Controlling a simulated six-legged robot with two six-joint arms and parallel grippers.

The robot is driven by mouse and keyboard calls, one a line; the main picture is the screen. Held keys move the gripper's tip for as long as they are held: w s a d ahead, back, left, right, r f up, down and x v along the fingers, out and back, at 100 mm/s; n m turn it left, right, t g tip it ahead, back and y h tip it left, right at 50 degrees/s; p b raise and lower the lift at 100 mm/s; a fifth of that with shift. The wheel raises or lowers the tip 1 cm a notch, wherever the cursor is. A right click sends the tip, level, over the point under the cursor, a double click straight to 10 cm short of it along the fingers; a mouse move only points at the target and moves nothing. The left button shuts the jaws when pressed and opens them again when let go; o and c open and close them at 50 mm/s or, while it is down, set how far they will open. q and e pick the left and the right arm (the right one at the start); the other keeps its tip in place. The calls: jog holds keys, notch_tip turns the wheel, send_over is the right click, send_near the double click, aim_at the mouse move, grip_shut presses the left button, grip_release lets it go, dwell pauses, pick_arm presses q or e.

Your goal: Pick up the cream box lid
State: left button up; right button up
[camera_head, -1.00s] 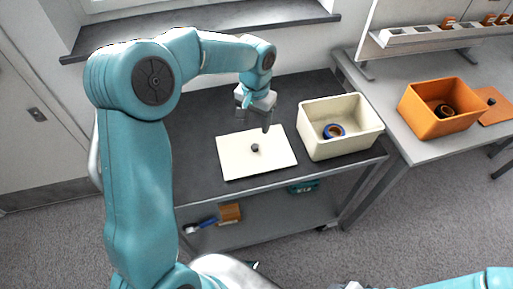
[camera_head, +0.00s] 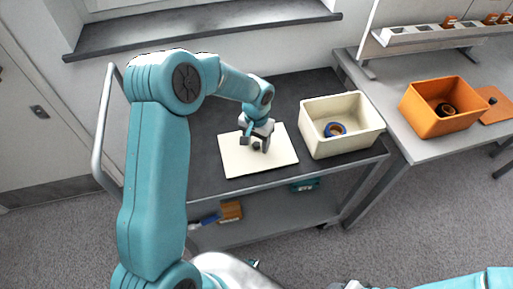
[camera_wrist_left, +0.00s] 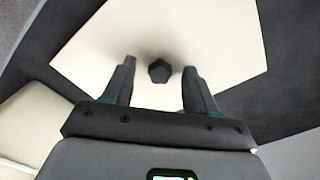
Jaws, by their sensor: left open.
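The cream box lid (camera_head: 236,161) lies flat on the dark top of the cart, left of the open cream box (camera_head: 340,142). A small dark knob (camera_head: 257,146) stands at the lid's middle. My left gripper (camera_head: 256,147) is low over the lid at the knob. In the left wrist view the lid (camera_wrist_left: 215,35) fills much of the picture, and the knob (camera_wrist_left: 159,70) shows between the tips of my open left gripper (camera_wrist_left: 158,75), touching neither finger. Part of the cream box (camera_wrist_left: 35,120) shows at the left there. My right gripper cannot be made out.
An orange box (camera_head: 433,118) with a dark ring stands on the grey table (camera_head: 420,148) at the right. The cart's lower shelf holds a few small items. The cart top behind the lid is clear.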

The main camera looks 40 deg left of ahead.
pick_arm(q)
grip_shut()
jog(key=shift+r, duration=0.1)
